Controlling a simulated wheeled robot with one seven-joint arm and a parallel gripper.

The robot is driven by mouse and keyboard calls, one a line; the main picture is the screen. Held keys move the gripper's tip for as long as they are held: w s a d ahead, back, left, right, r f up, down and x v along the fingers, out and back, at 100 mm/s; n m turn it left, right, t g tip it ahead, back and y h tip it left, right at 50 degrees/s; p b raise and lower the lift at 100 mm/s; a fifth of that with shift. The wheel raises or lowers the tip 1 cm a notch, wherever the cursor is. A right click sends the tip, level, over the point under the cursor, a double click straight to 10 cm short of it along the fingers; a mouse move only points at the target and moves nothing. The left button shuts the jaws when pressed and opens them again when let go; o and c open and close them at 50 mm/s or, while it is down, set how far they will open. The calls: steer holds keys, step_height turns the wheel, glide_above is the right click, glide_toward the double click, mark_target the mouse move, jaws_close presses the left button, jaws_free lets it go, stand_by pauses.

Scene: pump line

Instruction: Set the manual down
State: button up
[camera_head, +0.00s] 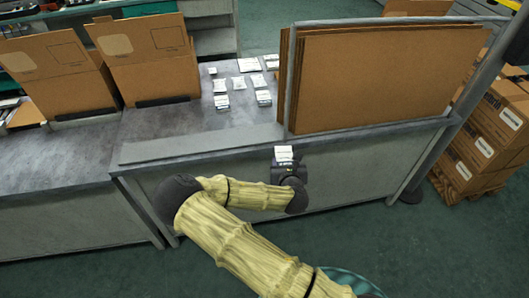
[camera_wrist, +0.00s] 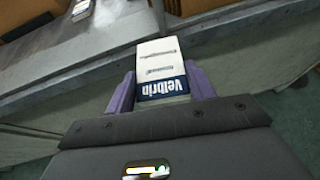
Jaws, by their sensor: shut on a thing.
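The manual is a small white booklet with a dark blue band reading "Velbrin". In the wrist view the manual (camera_wrist: 160,68) sits between the two purple fingers of my gripper (camera_wrist: 160,92), which is shut on it. In the head view the manual (camera_head: 284,153) shows as a small white block above my gripper (camera_head: 285,163). Both appear in front of the near edge of the grey workbench (camera_head: 150,140), below the upright cardboard sheets. Several white booklets and packets (camera_head: 240,84) lie on the bench top further back.
A rack of flat cardboard sheets (camera_head: 380,75) stands on the bench's right part. Two open cardboard boxes (camera_head: 145,60) stand at the left. Stacked boxes (camera_head: 490,130) sit on a pallet at far right. Bare bench top shows left of the booklets.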

steer(key=s+d+r+p, duration=0.1)
steer(key=s+d+p, duration=0.1)
steer(key=d, duration=0.4)
steer(key=s+d+m+h+p, duration=0.1)
steer(key=s+d+p, duration=0.1)
steer(key=d+p, duration=0.2)
steer(key=shift+s+d+r, duration=0.35)
steer(key=shift+d+r, duration=0.05)
steer(key=shift+d, duration=0.45)
